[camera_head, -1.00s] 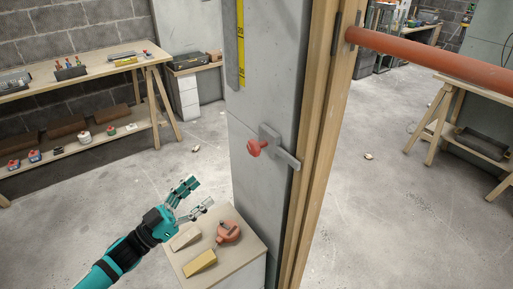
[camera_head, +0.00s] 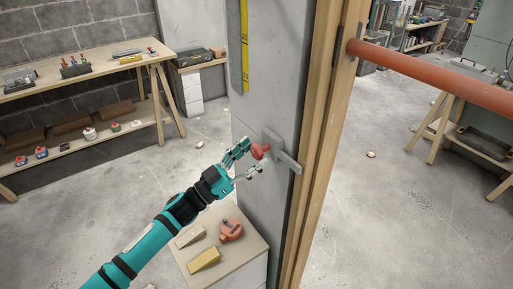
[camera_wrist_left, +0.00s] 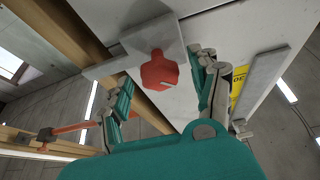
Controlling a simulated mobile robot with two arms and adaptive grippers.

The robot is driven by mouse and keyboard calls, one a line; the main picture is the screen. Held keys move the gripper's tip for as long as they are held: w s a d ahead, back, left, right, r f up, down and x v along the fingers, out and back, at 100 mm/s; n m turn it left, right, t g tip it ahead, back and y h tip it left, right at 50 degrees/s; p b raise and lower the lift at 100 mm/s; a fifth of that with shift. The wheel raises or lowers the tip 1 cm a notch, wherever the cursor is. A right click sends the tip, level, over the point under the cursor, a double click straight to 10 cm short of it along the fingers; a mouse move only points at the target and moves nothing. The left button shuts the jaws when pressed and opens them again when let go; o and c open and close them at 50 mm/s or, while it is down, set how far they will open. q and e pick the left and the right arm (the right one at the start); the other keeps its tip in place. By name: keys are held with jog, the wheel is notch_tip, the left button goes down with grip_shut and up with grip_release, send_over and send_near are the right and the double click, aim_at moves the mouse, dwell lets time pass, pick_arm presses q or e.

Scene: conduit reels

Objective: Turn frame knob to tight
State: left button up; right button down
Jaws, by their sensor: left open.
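The red frame knob (camera_head: 259,151) sits on a grey metal bracket (camera_head: 279,151) fixed to the grey panel beside the wooden frame post. My left gripper (camera_head: 249,159) is open, its fingertips close to the knob at its left. In the left wrist view the red knob (camera_wrist_left: 159,71) lies ahead between the two open fingers (camera_wrist_left: 162,92), with the bracket plate (camera_wrist_left: 151,40) behind it. I cannot tell whether a finger touches it. My right gripper is not in view.
A small bench (camera_head: 247,245) below holds wooden wedges (camera_head: 204,259) and a red tool (camera_head: 230,229). A red pipe (camera_head: 430,74) runs right from the wooden post (camera_head: 322,140). A workbench (camera_head: 95,76) stands at the back left. Open floor lies between.

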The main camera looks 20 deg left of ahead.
pick_arm(q)
jog(key=shift+x, duration=0.9)
jog(key=shift+c, duration=0.4)
jog(key=c, duration=1.2)
jog(key=shift+o, duration=0.2)
